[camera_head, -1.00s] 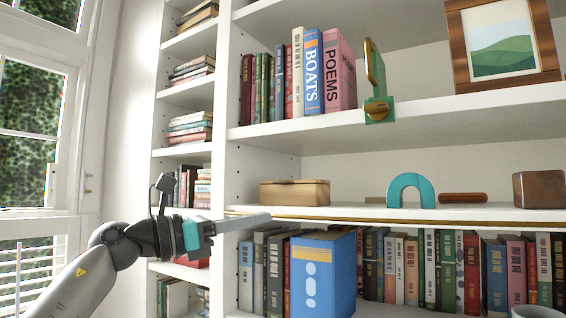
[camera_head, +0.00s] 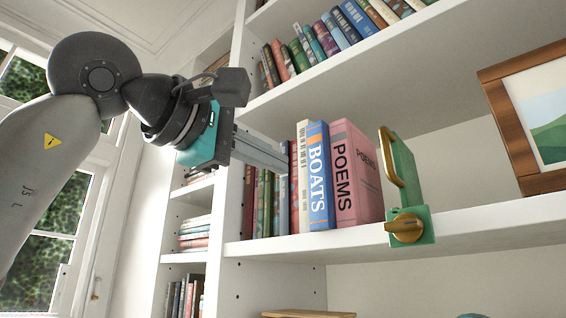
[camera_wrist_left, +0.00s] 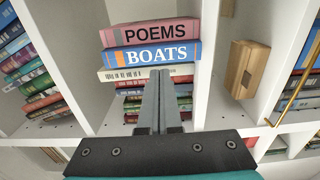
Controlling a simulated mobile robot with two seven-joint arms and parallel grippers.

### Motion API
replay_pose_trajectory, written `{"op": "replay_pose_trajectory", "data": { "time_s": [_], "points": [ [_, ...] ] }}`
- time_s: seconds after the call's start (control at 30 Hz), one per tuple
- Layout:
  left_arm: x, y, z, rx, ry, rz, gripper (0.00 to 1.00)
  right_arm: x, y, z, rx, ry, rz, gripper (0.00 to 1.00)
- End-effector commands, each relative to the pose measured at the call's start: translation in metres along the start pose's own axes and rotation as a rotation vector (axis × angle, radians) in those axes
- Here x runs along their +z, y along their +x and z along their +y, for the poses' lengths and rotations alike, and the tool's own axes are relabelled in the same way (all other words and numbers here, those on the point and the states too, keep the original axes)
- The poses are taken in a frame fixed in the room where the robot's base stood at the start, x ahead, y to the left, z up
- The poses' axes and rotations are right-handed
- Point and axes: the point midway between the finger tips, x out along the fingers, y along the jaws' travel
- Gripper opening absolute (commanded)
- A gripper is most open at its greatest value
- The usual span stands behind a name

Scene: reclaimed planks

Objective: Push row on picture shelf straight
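The row of upright books stands on the shelf with the picture: a pink POEMS book (camera_head: 357,178), a blue BOATS book (camera_head: 320,180), a cream book (camera_head: 303,170) and several thinner dark books to the left. POEMS and BOATS also show in the left wrist view (camera_wrist_left: 150,33). My left gripper (camera_head: 287,163) is in front of the row's left part, its fingers together and empty. In the left wrist view its tips (camera_wrist_left: 160,72) overlap the cream book's spine; I cannot tell whether they touch. The gripper hides part of the thinner books. My right gripper is not in view.
A green bookend (camera_head: 403,175) with brass fittings stands right of POEMS, with a small gap. A wooden picture frame (camera_head: 508,130) stands farther right. A shelf of books is above. The left wrist view shows a wooden box (camera_wrist_left: 246,68) on a neighbouring shelf.

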Motion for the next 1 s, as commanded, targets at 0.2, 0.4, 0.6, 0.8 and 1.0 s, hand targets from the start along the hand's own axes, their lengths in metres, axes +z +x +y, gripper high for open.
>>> {"op": "replay_pose_trajectory", "data": {
  "time_s": [0.2, 0.4, 0.6, 0.8, 1.0],
  "points": [
    [0.0, 0.029, 0.0, -0.006, -0.003, -0.003, 0.0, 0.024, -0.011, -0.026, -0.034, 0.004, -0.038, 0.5],
    [0.001, 0.052, -0.001, -0.006, -0.005, -0.004, 0.0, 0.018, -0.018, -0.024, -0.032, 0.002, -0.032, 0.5],
    [0.0, 0.064, -0.002, -0.005, -0.004, -0.004, 0.0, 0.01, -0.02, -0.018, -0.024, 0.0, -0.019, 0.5],
    [0.0, 0.066, -0.002, -0.004, -0.004, -0.003, 0.0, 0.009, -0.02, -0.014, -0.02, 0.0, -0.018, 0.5],
    [0.0, 0.066, -0.002, -0.004, -0.004, -0.004, 0.0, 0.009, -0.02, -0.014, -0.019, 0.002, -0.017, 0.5]
  ]
}}
